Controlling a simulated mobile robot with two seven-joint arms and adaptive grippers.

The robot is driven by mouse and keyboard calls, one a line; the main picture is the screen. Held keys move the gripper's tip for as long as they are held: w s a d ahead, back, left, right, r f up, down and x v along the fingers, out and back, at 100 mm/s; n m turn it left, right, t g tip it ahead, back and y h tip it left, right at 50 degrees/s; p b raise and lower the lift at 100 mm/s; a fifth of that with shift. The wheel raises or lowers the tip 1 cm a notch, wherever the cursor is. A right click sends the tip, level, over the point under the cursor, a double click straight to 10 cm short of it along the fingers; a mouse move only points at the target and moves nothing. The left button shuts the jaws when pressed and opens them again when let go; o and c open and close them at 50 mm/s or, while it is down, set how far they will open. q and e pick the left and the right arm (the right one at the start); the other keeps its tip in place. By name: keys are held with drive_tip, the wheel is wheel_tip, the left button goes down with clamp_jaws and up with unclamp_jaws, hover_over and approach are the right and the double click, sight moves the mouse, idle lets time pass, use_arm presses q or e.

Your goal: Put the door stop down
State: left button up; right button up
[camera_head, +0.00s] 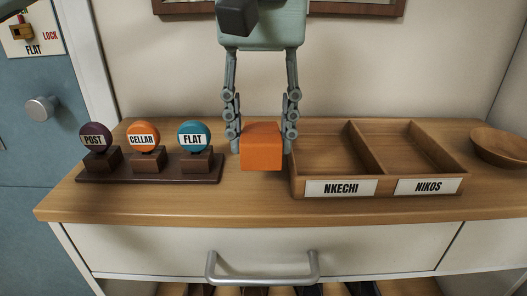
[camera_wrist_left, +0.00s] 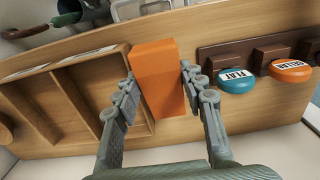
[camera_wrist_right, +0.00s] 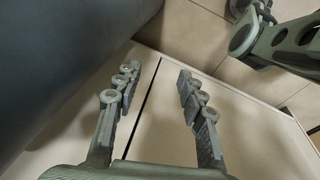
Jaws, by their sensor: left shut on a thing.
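The door stop is an orange block (camera_head: 262,152). It is above or on the wooden top, between the rack of tags and the two-part tray; I cannot tell if it touches the wood. My left gripper (camera_head: 263,138) comes down from above with a finger on each side of the block and is shut on it. The block also shows between the fingers in the left wrist view (camera_wrist_left: 157,72). My right gripper (camera_wrist_right: 158,82) shows only in the right wrist view; its fingers are apart with nothing between them.
The wooden top (camera_head: 250,208) has a clear front strip. A dark rack (camera_head: 150,177) with POST, CELLAR and FLAT tags stands left. A tray (camera_head: 386,190) labelled NKECHI and NIKOS, both compartments empty, stands close right of the block. A wooden bowl (camera_head: 500,148) is far right.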

sight(262, 180)
use_arm(q)
drive_tip(key=shift+w+f, duration=0.15)
drive_tip(key=shift+w, duration=0.1)
drive_tip(key=shift+f, duration=2.1)
drive_tip(key=o, duration=1.2)
wheel_tip(262, 180, up, 12)
drive_tip(key=shift+d+r, duration=0.1)
drive_tip(key=shift+r, duration=0.05)
